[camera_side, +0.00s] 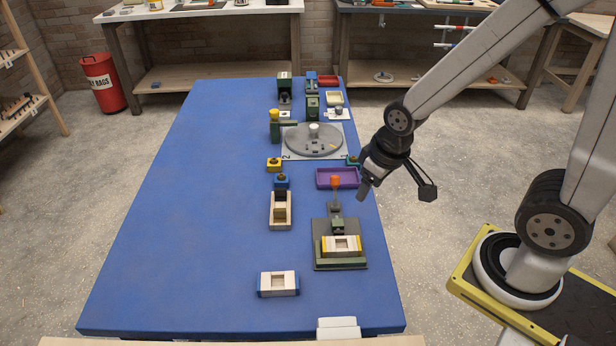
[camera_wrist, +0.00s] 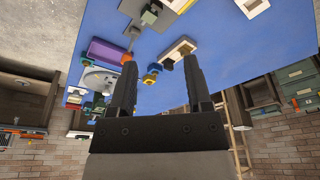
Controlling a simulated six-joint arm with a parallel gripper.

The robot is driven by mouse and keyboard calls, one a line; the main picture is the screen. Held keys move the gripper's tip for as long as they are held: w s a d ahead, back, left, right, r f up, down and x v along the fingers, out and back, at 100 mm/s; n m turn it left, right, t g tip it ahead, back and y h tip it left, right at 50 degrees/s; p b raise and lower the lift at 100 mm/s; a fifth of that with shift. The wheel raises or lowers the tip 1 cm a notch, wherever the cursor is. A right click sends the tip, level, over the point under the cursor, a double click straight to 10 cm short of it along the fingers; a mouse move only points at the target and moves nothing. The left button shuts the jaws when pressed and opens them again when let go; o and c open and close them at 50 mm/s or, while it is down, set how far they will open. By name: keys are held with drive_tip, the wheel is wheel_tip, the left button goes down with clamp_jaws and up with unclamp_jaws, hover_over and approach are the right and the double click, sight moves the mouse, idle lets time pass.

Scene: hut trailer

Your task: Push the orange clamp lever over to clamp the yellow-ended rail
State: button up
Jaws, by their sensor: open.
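The clamp lever has an orange knob (camera_side: 335,182) on a grey shaft above the green clamp body (camera_side: 337,224). The yellow-ended rail (camera_side: 341,246), pale with a square opening, lies on the dark green fixture plate (camera_side: 320,227), on the near side of the clamp. My gripper (camera_side: 364,188) is to the right of the orange knob, near the mat's right edge, apart from it in the side view. In the wrist view my gripper (camera_wrist: 160,68) has its fingers spread and nothing between them. The orange knob (camera_wrist: 127,58) shows just beyond the left fingertip; contact is not clear.
A purple tray (camera_side: 325,178) lies behind the lever. A wooden box (camera_side: 280,225) stands left of it, and a blue-ended rail (camera_side: 278,284) lies front left. A grey turntable (camera_side: 310,145) and several small fixtures are farther back. The blue table's left half is clear.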

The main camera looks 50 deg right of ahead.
drive_tip(key=shift+w, duration=0.2)
drive_tip(key=c, duration=0.7)
drive_tip(key=shift+w+d, duration=0.15)
drive_tip(key=shift+w, duration=0.15)
clamp_jaws()
drive_tip(key=w+d+f+m+g+y, duration=0.1)
drive_tip(key=w+d+f+m, duration=0.2)
drive_tip(key=w+d, duration=0.4)
drive_tip(key=w+d+f+m+g+y, duration=0.1)
drive_tip(key=w+d+f+m, duration=0.3)
drive_tip(key=w+d, duration=0.4)
drive_tip(key=shift+w+g, duration=0.8)
drive_tip(key=shift+w, duration=2.3)
drive_tip(key=shift+d+f, duration=0.1)
